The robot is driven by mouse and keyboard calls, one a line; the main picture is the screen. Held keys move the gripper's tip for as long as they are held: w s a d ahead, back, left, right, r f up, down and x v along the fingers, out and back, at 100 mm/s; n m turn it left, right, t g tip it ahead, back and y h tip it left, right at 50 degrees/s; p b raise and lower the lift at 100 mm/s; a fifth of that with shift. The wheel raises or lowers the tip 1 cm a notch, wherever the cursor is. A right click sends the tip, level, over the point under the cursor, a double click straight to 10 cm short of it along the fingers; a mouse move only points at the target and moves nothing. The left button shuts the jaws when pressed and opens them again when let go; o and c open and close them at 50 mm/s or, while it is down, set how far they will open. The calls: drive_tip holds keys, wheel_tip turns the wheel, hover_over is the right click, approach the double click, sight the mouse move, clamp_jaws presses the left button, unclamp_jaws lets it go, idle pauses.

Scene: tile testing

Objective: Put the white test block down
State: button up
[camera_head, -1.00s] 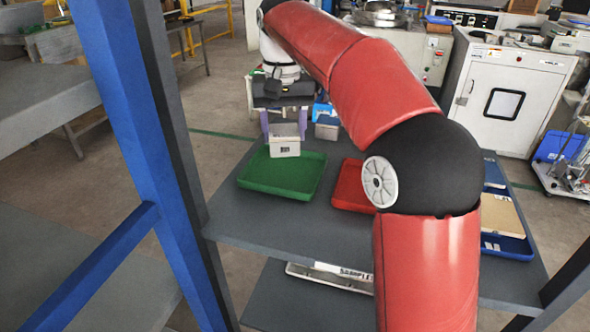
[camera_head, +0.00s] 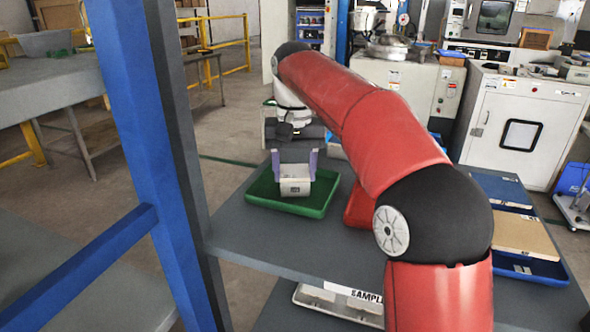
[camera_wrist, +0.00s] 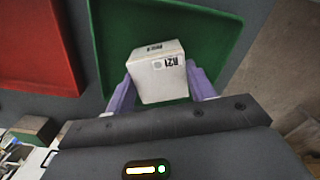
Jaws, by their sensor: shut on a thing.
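The white test block (camera_head: 295,187) is a small pale box with a dark printed label. My gripper (camera_head: 295,176) is shut on it, with one purple finger on each side. The wrist view also shows the block (camera_wrist: 158,72), marked "R21", between the fingers. The green tray (camera_head: 262,188) is directly below the block, and its floor (camera_wrist: 115,25) shows around the block in the wrist view. The block is low over the tray. I cannot tell whether its underside touches the floor.
A red tray (camera_head: 358,208) is right of the green one, partly hidden by my arm. A blue tray (camera_head: 530,265) with a tan board (camera_head: 525,235) lies further right on the grey shelf (camera_head: 270,240). A blue post (camera_head: 140,120) stands at the left.

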sight(295, 171)
drive_tip(key=o, duration=0.9)
drive_tip(key=shift+o, duration=0.2)
wheel_tip(295, 171, up, 12)
drive_tip(key=p, duration=0.5)
drive_tip(key=shift+r+p, duration=0.15)
drive_tip(key=shift+p, duration=0.2)
